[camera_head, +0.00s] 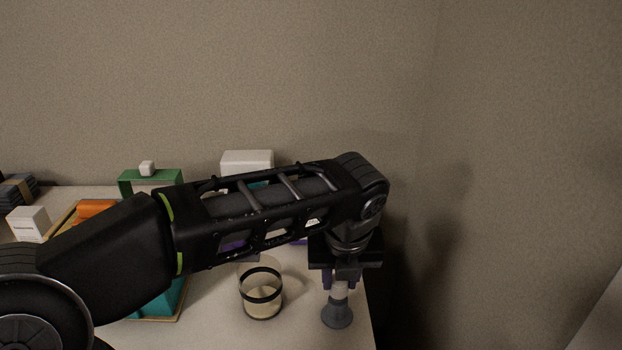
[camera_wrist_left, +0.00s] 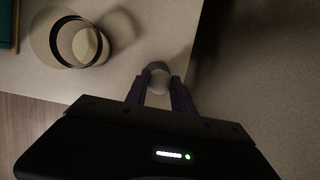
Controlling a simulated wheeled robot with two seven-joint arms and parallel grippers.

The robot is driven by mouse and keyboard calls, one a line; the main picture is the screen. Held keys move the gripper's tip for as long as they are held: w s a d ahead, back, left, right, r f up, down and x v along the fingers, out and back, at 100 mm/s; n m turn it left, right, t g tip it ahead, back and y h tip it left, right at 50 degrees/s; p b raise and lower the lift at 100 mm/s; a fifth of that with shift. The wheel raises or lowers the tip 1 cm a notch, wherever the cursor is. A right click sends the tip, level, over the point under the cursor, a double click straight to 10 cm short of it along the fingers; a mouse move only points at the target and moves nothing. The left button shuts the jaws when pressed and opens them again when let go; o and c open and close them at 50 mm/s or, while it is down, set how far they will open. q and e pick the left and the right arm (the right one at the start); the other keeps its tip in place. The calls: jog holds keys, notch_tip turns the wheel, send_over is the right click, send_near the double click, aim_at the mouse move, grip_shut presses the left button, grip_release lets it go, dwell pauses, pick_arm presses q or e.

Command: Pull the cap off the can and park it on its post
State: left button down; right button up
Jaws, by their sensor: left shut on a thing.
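My left gripper (camera_head: 341,281) points down near the right end of the table, its purple fingers shut on a pale, narrow piece (camera_head: 340,291). Directly below is a dark grey flared base (camera_head: 337,315). I cannot tell whether the pale piece is the cap, or whether it is joined to the base or only resting on it. In the left wrist view the pale piece (camera_wrist_left: 158,77) shows between the fingertips. A clear round container with a black band (camera_head: 261,294) stands left of the gripper, apart from it; it also shows in the wrist view (camera_wrist_left: 86,45). I cannot tell whether it is the can.
My left arm crosses the table and hides much of its middle. Behind it are a green frame (camera_head: 152,177) and a white box (camera_head: 247,159). A small white box (camera_head: 28,223) and an orange thing (camera_head: 95,208) are at left. The table's right edge is close to the gripper.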

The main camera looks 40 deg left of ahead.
pick_arm(q)
jog(key=shift+f+b, duration=0.7)
jog(key=shift+f, duration=0.3)
pick_arm(e)
jog(key=shift+f, duration=0.7)
pick_arm(q)
jog(key=c, duration=1)
grip_release()
pick_arm(e)
jog(key=shift+r, duration=0.1)
pick_arm(q)
jog(key=shift+r, duration=0.1)
jog(key=p+v, duration=0.6)
jog(key=v, duration=0.2)
jog(key=shift+p, duration=0.4)
pick_arm(e)
notch_tip(320, 180, up, 8)
jog(key=w, duration=0.1)
jog(key=shift+a+f, duration=0.2)
jog(key=shift+a, duration=0.15)
